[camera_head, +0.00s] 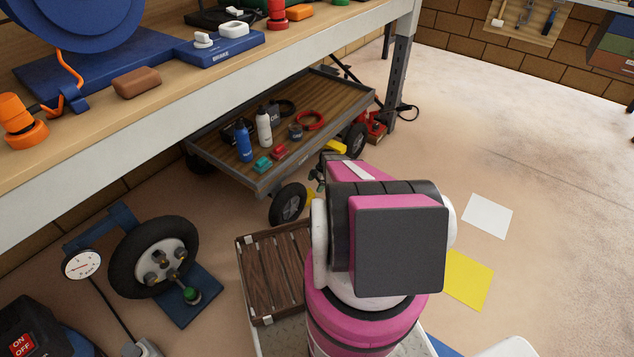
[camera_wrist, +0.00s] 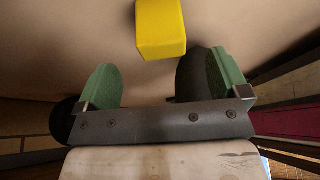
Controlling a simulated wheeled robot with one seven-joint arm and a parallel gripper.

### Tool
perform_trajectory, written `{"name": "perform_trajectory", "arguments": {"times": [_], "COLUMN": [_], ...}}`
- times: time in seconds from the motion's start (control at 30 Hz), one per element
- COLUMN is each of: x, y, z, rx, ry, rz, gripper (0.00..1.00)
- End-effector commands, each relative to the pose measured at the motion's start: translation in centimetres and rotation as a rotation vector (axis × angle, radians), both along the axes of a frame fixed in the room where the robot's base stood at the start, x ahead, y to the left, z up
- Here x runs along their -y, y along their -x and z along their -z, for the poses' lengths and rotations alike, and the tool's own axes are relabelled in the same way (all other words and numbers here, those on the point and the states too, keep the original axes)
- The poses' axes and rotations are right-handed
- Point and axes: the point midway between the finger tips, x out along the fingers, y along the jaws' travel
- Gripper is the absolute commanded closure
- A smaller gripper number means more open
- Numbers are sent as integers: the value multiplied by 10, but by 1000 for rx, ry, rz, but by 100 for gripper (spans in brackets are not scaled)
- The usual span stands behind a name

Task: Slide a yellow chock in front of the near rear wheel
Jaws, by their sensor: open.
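A flat cart (camera_head: 210,150) with a wooden deck stands under the workbench. Its near wheel (camera_head: 289,204) is black with a grey hub, and a second wheel (camera_head: 357,138) shows at its right end. One yellow chock (camera_head: 337,147) lies on the floor near that right wheel. Another yellow piece (camera_head: 311,196) shows beside the near wheel, partly hidden by my arm. In the wrist view a yellow block (camera_wrist: 161,28) lies just beyond the fingertips, roughly between them, apart from both. My gripper (camera_wrist: 162,70) is open and empty, with green finger pads; my arm mostly hides it in the head view.
The workbench (camera_head: 300,65) overhangs the cart, and its metal leg (camera_head: 400,75) stands behind the right wheel. A slatted wooden crate (camera_head: 270,270) is close left of my arm. A loose wheel on a blue stand (camera_head: 190,300) is further left.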

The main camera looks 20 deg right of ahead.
Motion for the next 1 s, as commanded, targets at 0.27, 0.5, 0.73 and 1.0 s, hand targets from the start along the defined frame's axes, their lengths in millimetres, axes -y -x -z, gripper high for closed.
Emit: {"name": "perform_trajectory", "arguments": {"times": [0.27, 0.5, 0.73, 1.0], "x": [-16, -30, -33, -33], "y": [2, 4, 5, 5], "z": [43, 74, 82, 82], "rx": [-1, -1, -1, -1], "ry": [-1, 0, -1, -1], "rz": [1, 0, 1, 1], "gripper": [6, 6, 6, 36]}}
